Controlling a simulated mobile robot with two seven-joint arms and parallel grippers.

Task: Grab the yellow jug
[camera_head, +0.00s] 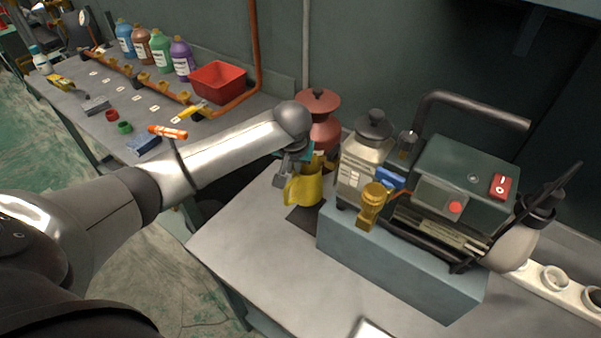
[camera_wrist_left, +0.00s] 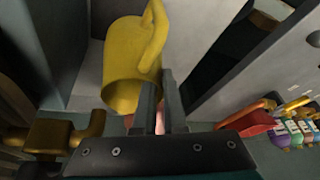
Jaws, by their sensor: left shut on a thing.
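The yellow jug (camera_head: 306,187) stands upright on a dark mat (camera_head: 304,217) on the bench, left of the grey pump machine. My left gripper (camera_head: 284,179) is at the jug's left side and is shut on its handle. In the left wrist view the jug (camera_wrist_left: 128,58) fills the upper middle. There the fingers of my left gripper (camera_wrist_left: 159,92) close at the lower part of the handle (camera_wrist_left: 156,32). The arm hides part of the jug's top in the head view. My right gripper is not in view.
The pump machine (camera_head: 452,180) on a blue-grey block (camera_head: 395,268) stands close right of the jug. A red-brown canister (camera_head: 322,125) stands behind it. The bench (camera_head: 240,252) is bare in front. A second bench at left holds a red bin (camera_head: 218,84) and several bottles.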

